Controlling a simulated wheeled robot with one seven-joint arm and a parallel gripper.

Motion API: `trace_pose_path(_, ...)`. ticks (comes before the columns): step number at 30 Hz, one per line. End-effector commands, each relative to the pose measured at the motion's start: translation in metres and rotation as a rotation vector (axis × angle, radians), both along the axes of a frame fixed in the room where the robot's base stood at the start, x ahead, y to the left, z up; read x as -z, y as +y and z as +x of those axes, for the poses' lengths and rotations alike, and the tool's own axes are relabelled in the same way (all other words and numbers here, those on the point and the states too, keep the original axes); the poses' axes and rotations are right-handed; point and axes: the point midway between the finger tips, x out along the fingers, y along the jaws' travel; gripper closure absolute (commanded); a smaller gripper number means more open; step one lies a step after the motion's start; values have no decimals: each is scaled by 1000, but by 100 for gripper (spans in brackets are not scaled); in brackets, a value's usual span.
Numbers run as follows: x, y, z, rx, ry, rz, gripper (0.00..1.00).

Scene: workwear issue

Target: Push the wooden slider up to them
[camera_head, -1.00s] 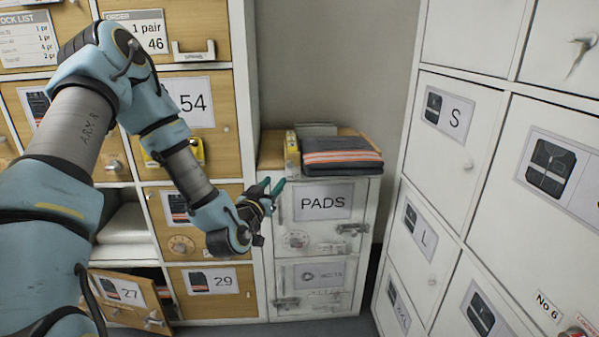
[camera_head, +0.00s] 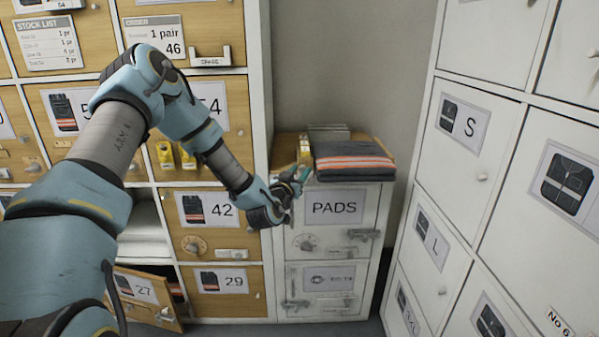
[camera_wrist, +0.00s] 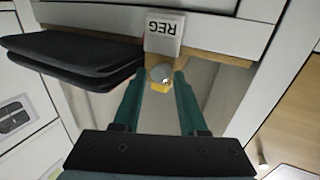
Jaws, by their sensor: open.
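No wooden slider can be told for certain. On the PADS locker's wooden top (camera_head: 286,150) are an upright pale and yellow piece (camera_head: 304,148) and a low grey item (camera_head: 328,133) behind it. Folded dark trousers (camera_head: 352,158) with orange and pale bands lie to their right. My gripper (camera_head: 303,173) is at the front edge of this top. Contact cannot be told. Beyond is a pale block marked REG (camera_wrist: 163,28).
The dark folded stack (camera_wrist: 75,52) is close beside the fingers in the wrist view. White lockers (camera_head: 455,190) stand at the right. Wooden lockers (camera_head: 215,235) stand at the left, with door 27 (camera_head: 150,297) ajar low down.

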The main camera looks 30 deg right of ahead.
Motion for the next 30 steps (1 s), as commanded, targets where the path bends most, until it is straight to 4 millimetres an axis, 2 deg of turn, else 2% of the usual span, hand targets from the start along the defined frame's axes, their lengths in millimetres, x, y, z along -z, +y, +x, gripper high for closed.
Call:
trace_pose_path(5,0,0,0,0,0,0,58)
trace_pose_path(15,0,0,0,0,0,0,95)
trace_pose_path(17,0,0,0,0,0,0,100)
trace_pose_path(30,0,0,0,0,0,0,100)
